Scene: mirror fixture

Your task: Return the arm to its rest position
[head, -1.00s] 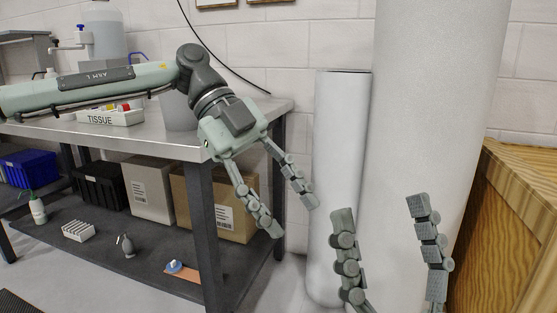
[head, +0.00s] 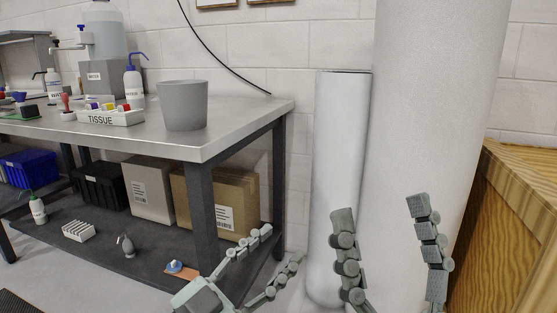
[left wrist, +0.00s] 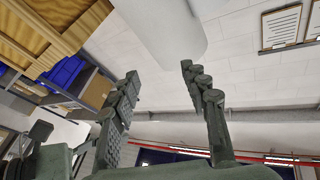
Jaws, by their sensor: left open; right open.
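My left gripper (head: 282,254) is low in the head view, in front of the bench's right leg and lower shelf. Its fingers point up and to the right, spread apart with nothing between them. In the left wrist view its two fingers (left wrist: 158,70) stand apart and empty, with wall and a pale column beyond. My right gripper (head: 380,205) is at the bottom right of the head view, in front of the white columns. Its fingers point up, wide open and empty. Most of both arms is out of the head view.
A steel bench (head: 235,127) stands at the left, with a grey bin (head: 183,106) and a TISSUE tray (head: 110,117) on top. Cartons (head: 237,190) stand on its lower shelf. A thick white column (head: 430,110) and a wooden crate (head: 520,200) are at the right.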

